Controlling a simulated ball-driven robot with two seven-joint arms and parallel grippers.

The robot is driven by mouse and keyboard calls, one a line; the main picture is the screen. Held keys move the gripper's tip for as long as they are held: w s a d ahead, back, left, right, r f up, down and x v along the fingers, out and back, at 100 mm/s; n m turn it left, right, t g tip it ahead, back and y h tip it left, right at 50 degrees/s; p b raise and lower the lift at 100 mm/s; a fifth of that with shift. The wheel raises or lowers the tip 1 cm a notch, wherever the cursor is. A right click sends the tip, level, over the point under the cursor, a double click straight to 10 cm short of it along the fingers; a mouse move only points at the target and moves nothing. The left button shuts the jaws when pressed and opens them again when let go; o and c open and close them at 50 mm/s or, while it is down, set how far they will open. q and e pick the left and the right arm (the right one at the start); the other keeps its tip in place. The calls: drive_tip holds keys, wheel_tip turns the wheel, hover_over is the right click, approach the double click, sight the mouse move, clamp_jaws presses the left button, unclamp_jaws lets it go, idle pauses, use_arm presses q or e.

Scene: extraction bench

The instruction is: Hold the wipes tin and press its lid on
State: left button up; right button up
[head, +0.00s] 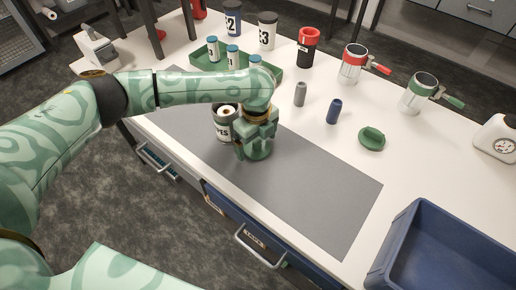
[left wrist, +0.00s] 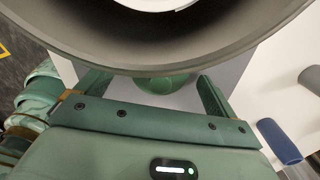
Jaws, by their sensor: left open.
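The wipes tin (head: 224,128) stands upright on the grey mat, its top open with a white roll inside. Part of its label is hidden by my left gripper (head: 257,150). In the left wrist view the tin's dark rim (left wrist: 150,62) fills the top, very close to the camera. My left gripper, also in the left wrist view (left wrist: 150,95), is open and points down beside the tin. A green rounded piece (left wrist: 168,84) shows between its fingers; I cannot tell if they touch it. A green lid-like piece (head: 372,139) lies on the white bench to the right. My right gripper is out of view.
A grey cylinder (head: 300,94) and blue cylinder (head: 334,111) stand behind the mat (head: 320,205). A green tray (head: 291,76) with small bottles, numbered tins and handled cans line the back. A blue crate (head: 408,235) is at front right. The mat's right part is clear.

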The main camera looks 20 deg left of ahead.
sight(257, 141)
use_arm(q)
drive_tip(key=shift+f, duration=0.1)
drive_tip(key=c, duration=1)
drive_tip(key=shift+c, duration=0.2)
drive_tip(key=shift+r+p, duration=0.45)
drive_tip(key=shift+r, duration=0.05)
wheel_tip(257, 141, up, 3)
drive_tip(key=shift+f+p, duration=0.2)
drive_tip(key=shift+p, duration=0.6)
drive_tip(key=s+a+r+p, duration=0.7)
drive_tip(key=s+r+p, duration=0.1)
drive_tip(key=s, duration=0.4)
drive_tip(key=shift+a+r, duration=0.25)
drive_tip(key=shift+r, duration=0.4)
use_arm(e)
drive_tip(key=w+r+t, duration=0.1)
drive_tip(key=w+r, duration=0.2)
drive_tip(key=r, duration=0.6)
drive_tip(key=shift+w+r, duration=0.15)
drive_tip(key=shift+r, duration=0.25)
